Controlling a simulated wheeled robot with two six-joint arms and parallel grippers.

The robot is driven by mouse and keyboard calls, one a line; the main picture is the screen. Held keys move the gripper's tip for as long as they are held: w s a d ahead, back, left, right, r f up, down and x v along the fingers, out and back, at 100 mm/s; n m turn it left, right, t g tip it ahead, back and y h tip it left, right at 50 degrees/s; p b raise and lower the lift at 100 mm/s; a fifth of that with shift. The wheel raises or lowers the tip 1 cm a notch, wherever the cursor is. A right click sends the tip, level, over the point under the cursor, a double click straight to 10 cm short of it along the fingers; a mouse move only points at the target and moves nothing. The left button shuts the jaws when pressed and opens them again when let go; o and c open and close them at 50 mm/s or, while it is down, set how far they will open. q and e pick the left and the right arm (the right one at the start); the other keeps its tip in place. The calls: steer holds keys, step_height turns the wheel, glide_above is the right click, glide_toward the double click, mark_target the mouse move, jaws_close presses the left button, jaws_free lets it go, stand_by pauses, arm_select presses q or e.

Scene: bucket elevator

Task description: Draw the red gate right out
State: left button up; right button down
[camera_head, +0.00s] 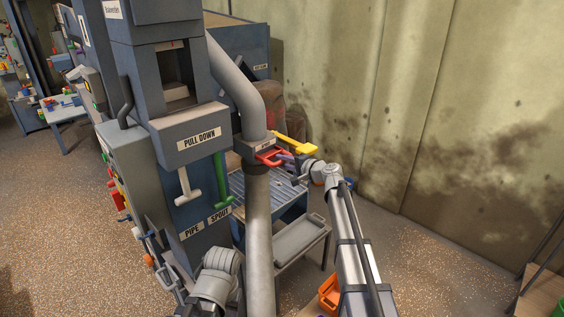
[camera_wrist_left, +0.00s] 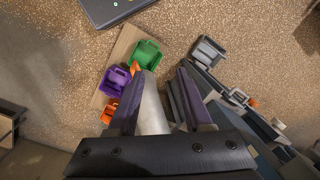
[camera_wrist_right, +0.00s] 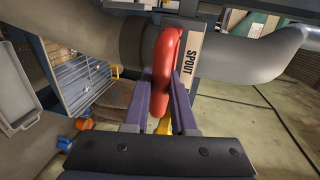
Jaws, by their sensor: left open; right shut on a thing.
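The red gate (camera_head: 270,156) shows as a red loop handle at a collar on the grey pipe (camera_head: 258,230), below the pipe's bend. My right gripper (camera_head: 290,158) is at this handle. In the right wrist view the red handle (camera_wrist_right: 165,70) stands between the two purple fingers, which are shut on it; the SPOUT label (camera_wrist_right: 190,55) is just beside it. The part of the gate inside the collar is hidden. My left gripper (camera_wrist_left: 158,95) is open, with the grey pipe (camera_wrist_left: 152,105) seen between and beyond its fingers; it touches nothing that I can make out.
A yellow handle (camera_head: 295,143) sticks out just behind the red one. A green handle (camera_head: 222,180) and a PULL DOWN panel (camera_head: 202,138) are on the blue machine to the left. A grey tray (camera_head: 300,240) stands right of the pipe.

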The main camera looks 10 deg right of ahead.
steer(key=f+v, duration=0.1)
steer(key=v, duration=0.5)
steer(key=shift+s+d+f, duration=0.2)
steer(key=shift+s, duration=0.25)
steer(key=c, duration=0.9)
jaws_free()
steer(key=shift+s+d, duration=0.15)
steer(key=shift+o, duration=0.9)
steer(key=shift+r, duration=0.1)
steer(key=p+v, duration=0.1)
steer(key=v, duration=0.6)
steer(key=shift+s+p, duration=0.3)
